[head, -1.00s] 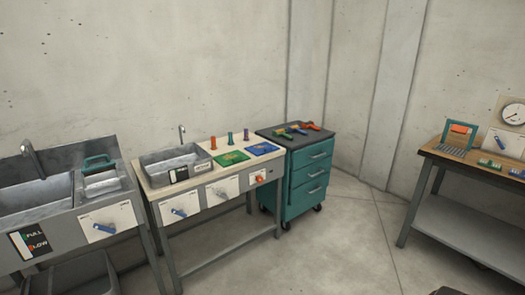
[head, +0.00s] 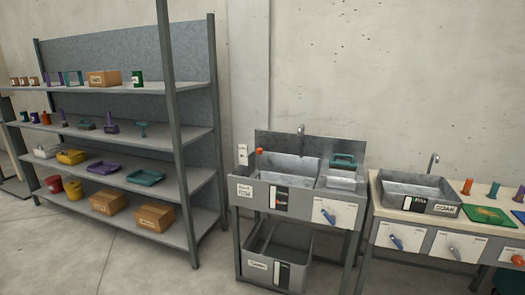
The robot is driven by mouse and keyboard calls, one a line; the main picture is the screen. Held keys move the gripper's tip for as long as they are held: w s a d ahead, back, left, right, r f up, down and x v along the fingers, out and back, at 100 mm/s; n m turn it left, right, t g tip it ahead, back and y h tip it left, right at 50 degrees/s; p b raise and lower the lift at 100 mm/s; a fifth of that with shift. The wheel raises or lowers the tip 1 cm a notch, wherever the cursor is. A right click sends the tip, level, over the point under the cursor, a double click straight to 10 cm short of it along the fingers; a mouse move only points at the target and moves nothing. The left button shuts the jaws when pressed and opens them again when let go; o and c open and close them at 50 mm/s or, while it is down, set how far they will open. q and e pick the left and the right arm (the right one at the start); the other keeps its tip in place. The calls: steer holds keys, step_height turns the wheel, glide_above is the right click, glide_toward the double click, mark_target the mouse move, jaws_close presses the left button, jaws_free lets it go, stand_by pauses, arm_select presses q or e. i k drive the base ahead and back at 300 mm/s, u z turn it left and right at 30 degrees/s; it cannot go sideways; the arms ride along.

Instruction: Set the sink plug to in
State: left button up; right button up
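A grey metal sink (head: 288,178) stands against the wall right of centre, with a tap (head: 301,130) at its back. An orange-topped upright piece (head: 260,152) stands at the sink's left rim; I cannot tell whether it is the plug control. A white panel with a blue lever (head: 328,213) is on the sink's front. The plug itself cannot be made out. Neither of my grippers is in view.
A tall grey shelf rack (head: 190,90) with boxes, trays and small items stands at the left. A grey bin (head: 277,250) sits under the sink. The floor (head: 110,255) in front of the rack is clear.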

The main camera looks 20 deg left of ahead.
mark_target(259, 150)
steer(key=u, duration=0.05)
steer(key=i, duration=1.1)
